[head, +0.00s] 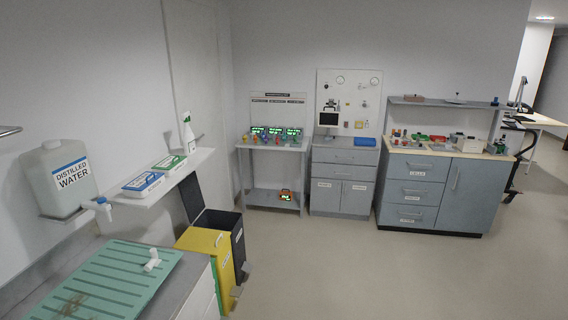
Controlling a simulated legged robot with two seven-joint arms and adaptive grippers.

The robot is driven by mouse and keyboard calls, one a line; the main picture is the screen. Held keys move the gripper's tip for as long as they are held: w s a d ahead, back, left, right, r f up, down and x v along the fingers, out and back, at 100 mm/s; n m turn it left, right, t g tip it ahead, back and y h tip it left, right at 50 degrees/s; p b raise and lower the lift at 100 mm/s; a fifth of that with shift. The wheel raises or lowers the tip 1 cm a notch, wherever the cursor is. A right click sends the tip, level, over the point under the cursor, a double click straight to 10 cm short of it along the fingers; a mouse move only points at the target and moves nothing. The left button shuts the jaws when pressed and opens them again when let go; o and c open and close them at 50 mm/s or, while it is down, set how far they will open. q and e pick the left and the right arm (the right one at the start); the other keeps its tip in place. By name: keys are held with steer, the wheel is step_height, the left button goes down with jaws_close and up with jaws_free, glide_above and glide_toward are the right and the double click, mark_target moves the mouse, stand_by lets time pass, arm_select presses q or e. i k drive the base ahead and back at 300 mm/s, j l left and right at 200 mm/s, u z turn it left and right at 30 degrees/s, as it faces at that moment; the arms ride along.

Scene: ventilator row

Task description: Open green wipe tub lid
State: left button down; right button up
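The green wipe tub (170,162) is a low white box with green on it. It sits on the white wall shelf (196,161) in the left half of the head view. Its top looks flat and closed, though it is small in the picture. A similar blue tub (143,184) sits just left of it and nearer to me on the same shelf. Neither of my grippers is in view.
A spray bottle (188,134) stands behind the green tub. A distilled water container (60,178) is at left, above a counter with a green ribbed mat (105,278). Yellow (207,252) and dark bins stand below the shelf. The floor (380,275) at right is clear.

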mark_target(169, 162)
steer(key=i, duration=2.2)
